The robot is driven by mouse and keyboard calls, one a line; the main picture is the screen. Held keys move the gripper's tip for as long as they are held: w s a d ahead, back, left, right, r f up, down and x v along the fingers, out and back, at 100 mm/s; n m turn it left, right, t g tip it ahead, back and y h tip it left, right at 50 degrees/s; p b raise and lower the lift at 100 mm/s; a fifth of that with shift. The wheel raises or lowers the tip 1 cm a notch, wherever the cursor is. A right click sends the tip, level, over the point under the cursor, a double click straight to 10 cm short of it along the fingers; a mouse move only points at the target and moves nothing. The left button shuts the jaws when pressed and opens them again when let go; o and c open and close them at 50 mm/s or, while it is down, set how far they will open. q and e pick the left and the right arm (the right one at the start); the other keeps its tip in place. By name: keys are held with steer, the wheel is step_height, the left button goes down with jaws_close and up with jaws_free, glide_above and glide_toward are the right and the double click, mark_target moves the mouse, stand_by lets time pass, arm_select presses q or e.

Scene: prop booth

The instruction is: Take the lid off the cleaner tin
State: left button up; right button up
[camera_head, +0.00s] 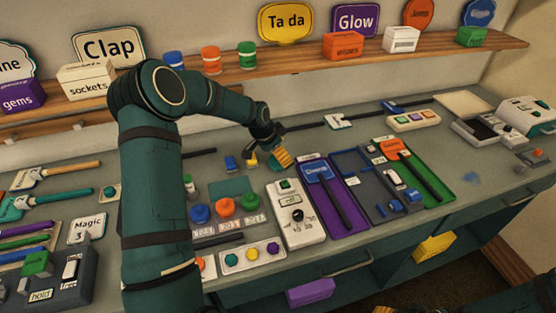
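I cannot make out which container is the cleaner tin; no readable label shows it. My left gripper (270,156) points down over the back of the counter, beside small blue (231,163) and yellow pieces (252,160). An orange ribbed part shows at its tip; its finger gap is unclear. Part of my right gripper (392,309) shows at the bottom edge, mostly cut off.
A white control box (297,215), a purple tray (333,222) and a green tray (433,190) crowd the middle counter. Tools and a grey switch box (60,288) lie left.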

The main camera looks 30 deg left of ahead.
arm_select(q)
steer(key=shift+w+f, duration=0.15)
steer(key=shift+f, duration=0.3)
steer(key=shift+d, duration=0.1)
steer(key=c, duration=1.6)
jaws_close()
